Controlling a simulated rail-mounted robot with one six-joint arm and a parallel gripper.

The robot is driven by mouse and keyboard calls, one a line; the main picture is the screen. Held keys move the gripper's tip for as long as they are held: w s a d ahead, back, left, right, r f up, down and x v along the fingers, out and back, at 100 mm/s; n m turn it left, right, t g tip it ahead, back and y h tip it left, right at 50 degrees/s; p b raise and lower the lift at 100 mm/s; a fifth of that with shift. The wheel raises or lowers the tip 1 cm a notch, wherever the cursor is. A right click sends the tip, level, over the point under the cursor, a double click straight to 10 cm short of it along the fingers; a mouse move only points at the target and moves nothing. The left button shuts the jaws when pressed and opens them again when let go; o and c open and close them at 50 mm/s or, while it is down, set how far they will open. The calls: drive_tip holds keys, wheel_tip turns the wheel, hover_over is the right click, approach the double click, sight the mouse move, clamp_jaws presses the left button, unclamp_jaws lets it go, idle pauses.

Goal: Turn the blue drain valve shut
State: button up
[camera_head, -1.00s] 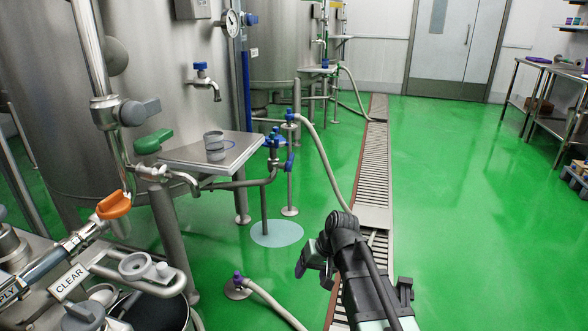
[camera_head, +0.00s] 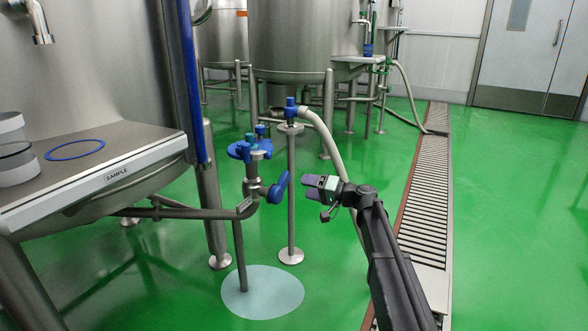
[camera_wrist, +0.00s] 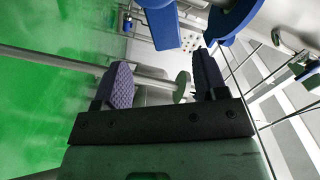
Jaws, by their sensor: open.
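The blue drain valve handle (camera_head: 278,187) is a blue lever on the steel pipe fitting beside the sample shelf, tilted up to the right. My gripper (camera_head: 312,182) is just right of it, pointing left toward it, with a small gap that looks clear of contact. In the wrist view my gripper (camera_wrist: 160,72) has its two purple pads apart with no handle between them. A blue lever-like part (camera_wrist: 162,24) shows beyond the pads, and a blue rounded part (camera_wrist: 232,20) is at the upper right. I cannot tell which of these is the drain handle.
Blue knobs (camera_head: 240,150) sit above the lever on the same pipework. A thin stand with a blue fitting (camera_head: 291,108) and a hose is close behind. The sample shelf (camera_head: 118,176) is left. A pale round patch (camera_head: 272,294) lies below. Green floor is open right of the drain grate (camera_head: 425,200).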

sight(287, 180)
drive_tip(key=shift+t, duration=0.4)
drive_tip(key=x, duration=1)
drive_tip(key=shift+a+r, duration=0.3)
drive_tip(key=shift+a, duration=0.1)
clamp_jaws()
